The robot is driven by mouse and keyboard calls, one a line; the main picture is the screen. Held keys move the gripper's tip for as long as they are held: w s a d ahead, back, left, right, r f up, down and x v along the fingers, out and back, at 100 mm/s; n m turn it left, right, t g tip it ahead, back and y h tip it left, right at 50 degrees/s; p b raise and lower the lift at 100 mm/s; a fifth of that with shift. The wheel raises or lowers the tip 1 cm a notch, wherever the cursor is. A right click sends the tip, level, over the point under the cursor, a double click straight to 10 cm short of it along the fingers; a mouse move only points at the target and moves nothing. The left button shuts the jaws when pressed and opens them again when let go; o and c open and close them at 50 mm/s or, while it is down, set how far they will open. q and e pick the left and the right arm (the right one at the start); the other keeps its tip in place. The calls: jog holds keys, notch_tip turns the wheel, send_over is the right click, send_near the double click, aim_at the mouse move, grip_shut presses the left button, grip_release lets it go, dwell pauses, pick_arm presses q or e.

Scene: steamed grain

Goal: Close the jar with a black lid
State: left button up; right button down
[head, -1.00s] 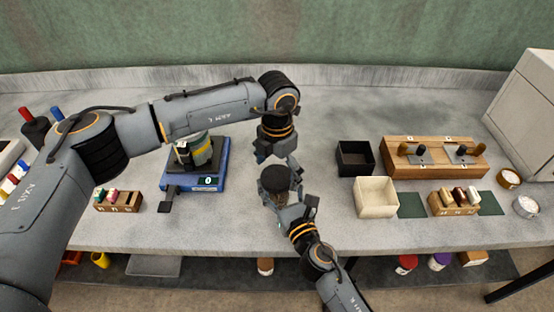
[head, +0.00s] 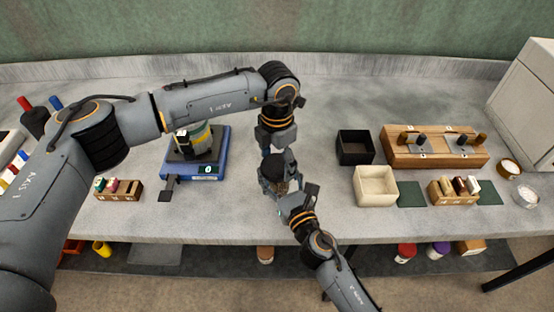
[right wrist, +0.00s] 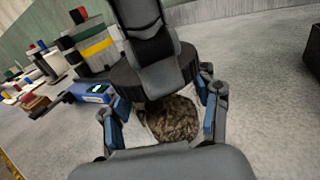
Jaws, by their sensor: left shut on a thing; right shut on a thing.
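The black lid (head: 279,163) is a dark round disc in my left gripper (head: 270,149), which is shut on it from above. The lid also shows in the right wrist view (right wrist: 128,80), partly hidden by the left gripper's fingers. The jar (right wrist: 172,120) shows brown, grainy contents just below the lid. My right gripper (right wrist: 164,112) is shut around the jar, one finger on each side. In the head view the jar (head: 281,186) is mostly hidden by the lid and right gripper. I cannot tell whether lid and jar touch.
A blue scale (head: 213,170) with a banded container (head: 197,140) on it stands to the left. A black box (head: 354,148), a cream box (head: 375,187) and a wooden rack (head: 436,158) stand to the right. The counter's front middle is clear.

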pick_arm(q)
jog(key=o, duration=1.3)
jog(key=shift+r, duration=2.25)
jog(key=shift+c, duration=0.3)
jog(key=shift+r+n, duration=0.8)
jog(key=shift+r, duration=0.95)
